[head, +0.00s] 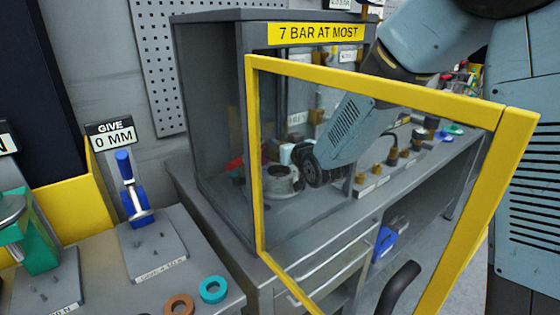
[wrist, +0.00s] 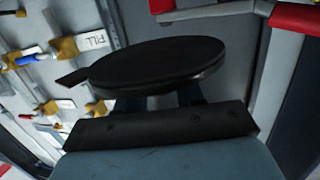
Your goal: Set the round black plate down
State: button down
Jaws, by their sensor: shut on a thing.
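The round black plate (wrist: 155,66) fills the middle of the wrist view, seen at a low angle, with a flat tab sticking out at its left. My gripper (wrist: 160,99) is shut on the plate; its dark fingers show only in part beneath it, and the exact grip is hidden. In the head view my arm reaches into the grey cabinet (head: 212,120), behind the clear door. A dark round shape at the arm's end is too small there to tell plate from wrist. A pale round metal housing (head: 281,183) stands on the cabinet floor just left of it.
The yellow-framed door (head: 253,165) stands open across the head view, in front of my arm. Several brass fittings (head: 392,157) line the bench right of the cabinet. A blue clamp (head: 133,195) and two rings, brown (head: 179,305) and teal (head: 213,290), are at left.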

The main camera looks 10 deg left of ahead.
jog(key=shift+w+a+f, duration=0.3)
jog(key=shift+w+f, duration=0.2)
jog(key=shift+f, duration=0.15)
jog(key=shift+w+a+f, duration=0.25)
jog(key=shift+w+f, duration=0.2)
jog(key=shift+f, duration=0.2)
jog(key=shift+w+a+f, duration=0.3)
jog(key=shift+w+f, duration=0.2)
jog(key=shift+f, duration=0.15)
jog(key=shift+w+a+f, duration=0.1)
jog(key=shift+w+f, duration=0.05)
jog(key=shift+f, duration=0.7)
jog(key=shift+w+a+f, duration=0.1)
jog(key=shift+f, duration=0.7)
jog(key=shift+f, duration=0.2)
jog(key=c, duration=0.7)
grip_release()
jog(key=v, duration=1.4)
jog(key=shift+w+d+r, duration=0.1)
jog(key=shift+w+r, duration=0.05)
jog(key=shift+w, duration=0.05)
